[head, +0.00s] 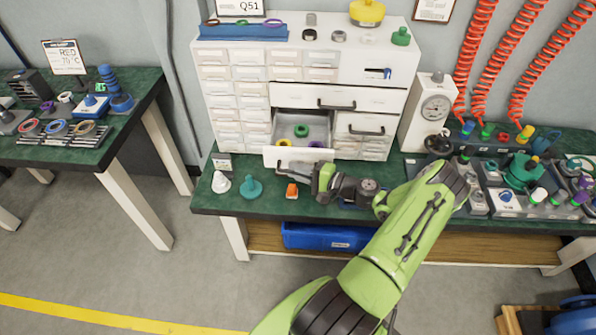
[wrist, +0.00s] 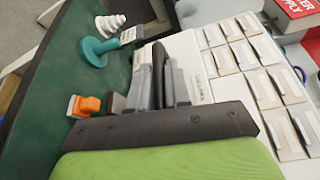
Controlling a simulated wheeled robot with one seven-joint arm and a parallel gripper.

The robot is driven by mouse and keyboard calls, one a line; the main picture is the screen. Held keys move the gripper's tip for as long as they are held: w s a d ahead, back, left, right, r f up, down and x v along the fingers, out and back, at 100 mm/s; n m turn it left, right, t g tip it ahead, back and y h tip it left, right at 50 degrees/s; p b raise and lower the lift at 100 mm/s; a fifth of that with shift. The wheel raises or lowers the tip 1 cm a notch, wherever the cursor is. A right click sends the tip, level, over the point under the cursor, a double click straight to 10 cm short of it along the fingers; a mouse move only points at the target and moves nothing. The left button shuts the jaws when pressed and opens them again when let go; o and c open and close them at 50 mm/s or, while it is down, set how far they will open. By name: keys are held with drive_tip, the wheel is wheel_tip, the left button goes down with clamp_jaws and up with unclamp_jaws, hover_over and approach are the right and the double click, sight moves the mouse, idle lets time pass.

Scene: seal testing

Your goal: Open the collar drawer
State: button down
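The open drawer (head: 302,127) sits in the lower middle of the white cabinet and is pulled well out. A green ring (head: 301,130), a yellow ring (head: 284,142) and a purple ring (head: 315,143) lie in it. Its label is too small to read. My gripper (head: 316,168) is at the drawer's front panel (head: 280,157). In the wrist view the fingers (wrist: 164,82) are close together beside the white panel (wrist: 190,65), around a dark bar that looks like the handle.
A white cone (head: 221,183), a teal stand (head: 251,187) and an orange block (head: 292,191) stand on the green bench near my gripper. A gauge unit (head: 430,110) is right of the cabinet. Two closed drawers with dark handles are above and beside the open one.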

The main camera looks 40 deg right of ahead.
drive_tip(key=c, duration=1.1)
unclamp_jaws()
drive_tip(key=shift+c, duration=0.2)
drive_tip(key=p+v, duration=0.1)
drive_tip(key=v, duration=1.4)
drive_tip(key=shift+s+d, duration=0.15)
drive_tip(key=shift+s, duration=0.2)
drive_tip(key=w+a+r+n+g+p, duration=0.2)
drive_tip(key=w+a+r+n+g, duration=0.15)
drive_tip(key=a+r, duration=0.3)
drive_tip(key=w+a+r+n+g+h+p, duration=0.1)
drive_tip(key=w+a+r+n+g, duration=0.2)
drive_tip(key=a+r+n+g, duration=0.25)
drive_tip(key=w+a+r+n+g+p, duration=0.2)
drive_tip(key=w+a+r+g, duration=0.15)
drive_tip(key=a+r, duration=0.4)
drive_tip(key=s+a+r+n+t+h+p, duration=0.2)
drive_tip(key=s+a+r+n+h+p, duration=0.1)
drive_tip(key=s+a+r, duration=0.9)
drive_tip(key=s+n+h, duration=0.1)
drive_tip(key=s+n, duration=0.1)
drive_tip(key=shift+s+r+h, duration=0.35)
drive_tip(key=shift+h, duration=0.05)
